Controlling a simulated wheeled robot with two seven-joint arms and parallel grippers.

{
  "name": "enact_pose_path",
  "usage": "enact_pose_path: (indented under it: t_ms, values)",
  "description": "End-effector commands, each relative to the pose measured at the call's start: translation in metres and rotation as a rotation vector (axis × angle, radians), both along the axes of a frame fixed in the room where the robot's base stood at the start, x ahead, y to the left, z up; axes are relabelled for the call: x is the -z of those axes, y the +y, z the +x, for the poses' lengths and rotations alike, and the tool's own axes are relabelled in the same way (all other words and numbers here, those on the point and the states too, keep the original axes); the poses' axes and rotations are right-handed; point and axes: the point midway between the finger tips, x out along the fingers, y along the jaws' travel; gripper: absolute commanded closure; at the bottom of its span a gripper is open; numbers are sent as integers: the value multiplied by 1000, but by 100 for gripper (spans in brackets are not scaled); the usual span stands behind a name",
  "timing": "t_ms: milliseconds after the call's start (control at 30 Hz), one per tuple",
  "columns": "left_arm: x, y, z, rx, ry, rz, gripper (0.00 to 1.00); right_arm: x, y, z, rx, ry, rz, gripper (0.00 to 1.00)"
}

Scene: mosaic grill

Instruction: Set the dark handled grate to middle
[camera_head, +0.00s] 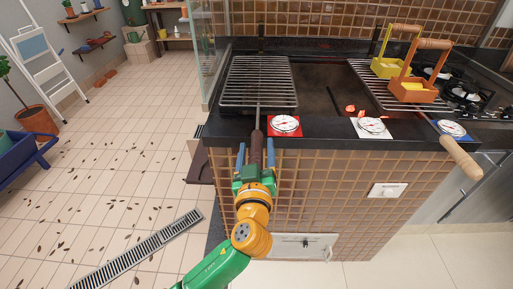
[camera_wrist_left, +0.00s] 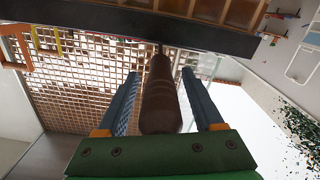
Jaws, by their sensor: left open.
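The dark-handled grate (camera_head: 258,82) lies over the left part of the grill, its wire bars flat and empty. Its dark brown handle (camera_head: 257,146) sticks out past the counter's front edge. My left gripper (camera_head: 256,152) is open at the handle, with one blue finger on each side. In the left wrist view the brown handle (camera_wrist_left: 160,95) lies between the two open fingers (camera_wrist_left: 161,80), with a gap on each side. My right gripper is not in view.
A second grate (camera_head: 375,90) with a light wooden handle (camera_head: 461,157) lies at the right, bearing a yellow basket (camera_head: 388,67) and an orange one (camera_head: 411,93). Glowing embers (camera_head: 351,109) show between the grates. Red (camera_head: 285,125), white (camera_head: 371,127) and blue (camera_head: 452,129) dials line the front edge.

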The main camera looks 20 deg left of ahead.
Motion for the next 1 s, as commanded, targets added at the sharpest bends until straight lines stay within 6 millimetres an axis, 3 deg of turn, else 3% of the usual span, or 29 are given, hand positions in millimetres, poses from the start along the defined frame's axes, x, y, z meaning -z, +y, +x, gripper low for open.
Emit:
enact_pose_path:
  t_ms: [67, 100, 333, 1000]
  values:
    - [1, 0, 0, 0, 0, 0, 31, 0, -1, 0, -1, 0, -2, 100]
    - [1, 0, 0, 0, 1, 1, 37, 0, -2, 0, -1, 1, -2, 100]
    - [1, 0, 0, 0, 1, 1, 99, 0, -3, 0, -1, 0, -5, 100]
    - [2, 0, -1, 1, 5, 2, 100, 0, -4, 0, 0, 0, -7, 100]
